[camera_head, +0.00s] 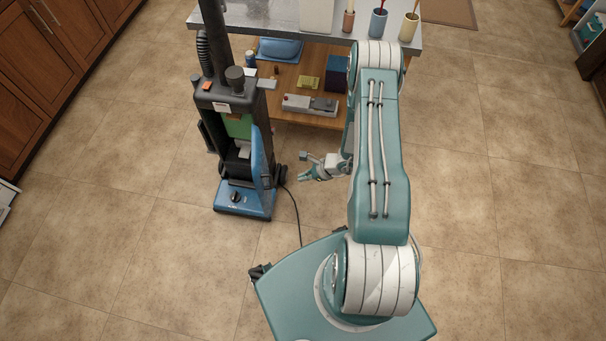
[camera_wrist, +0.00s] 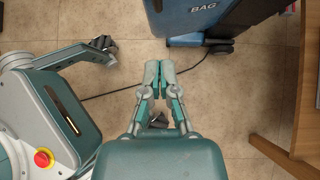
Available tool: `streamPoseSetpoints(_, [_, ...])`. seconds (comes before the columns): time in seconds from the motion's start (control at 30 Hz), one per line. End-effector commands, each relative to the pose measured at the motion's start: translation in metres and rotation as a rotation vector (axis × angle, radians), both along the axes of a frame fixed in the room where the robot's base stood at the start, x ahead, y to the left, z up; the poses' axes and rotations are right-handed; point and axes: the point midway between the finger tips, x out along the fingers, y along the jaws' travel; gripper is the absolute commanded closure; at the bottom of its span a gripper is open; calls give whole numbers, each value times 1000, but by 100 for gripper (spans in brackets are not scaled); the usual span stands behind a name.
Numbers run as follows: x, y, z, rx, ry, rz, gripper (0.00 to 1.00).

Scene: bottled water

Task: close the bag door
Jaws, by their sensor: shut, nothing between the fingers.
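An upright vacuum cleaner (camera_head: 222,100) stands left of my arm in the head view. Its front compartment is open, with a green bag (camera_head: 238,126) showing inside. The blue bag door (camera_head: 259,158) stands swung out at the compartment's right side. In the wrist view the blue door (camera_wrist: 200,14), marked "BAG", is at the top edge, partly cut off. My gripper (camera_head: 304,167) is to the right of the door and apart from it. In the wrist view my gripper (camera_wrist: 160,72) has its fingertips together, empty, over the floor below the door.
A table (camera_head: 325,85) with a lower wooden shelf holding boxes stands behind the vacuum and arm; its wooden edge (camera_wrist: 275,150) shows at right in the wrist view. A black cord (camera_head: 296,212) lies on the floor. The tiled floor left of the vacuum is clear.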

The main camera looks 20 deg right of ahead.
Motion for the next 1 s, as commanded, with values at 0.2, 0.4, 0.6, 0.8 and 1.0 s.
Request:
streamPoseSetpoints(0.2, [15,27,-30,1,0,5,100])
streamPoseSetpoints(0.4, [31,52,-43,0,-2,6,100])
streamPoseSetpoints(0.6, [42,68,-43,-1,-1,1,100])
streamPoseSetpoints(0.8, [43,70,-43,0,-1,1,100])
streamPoseSetpoints(1.0, [43,70,-43,0,-1,1,100])
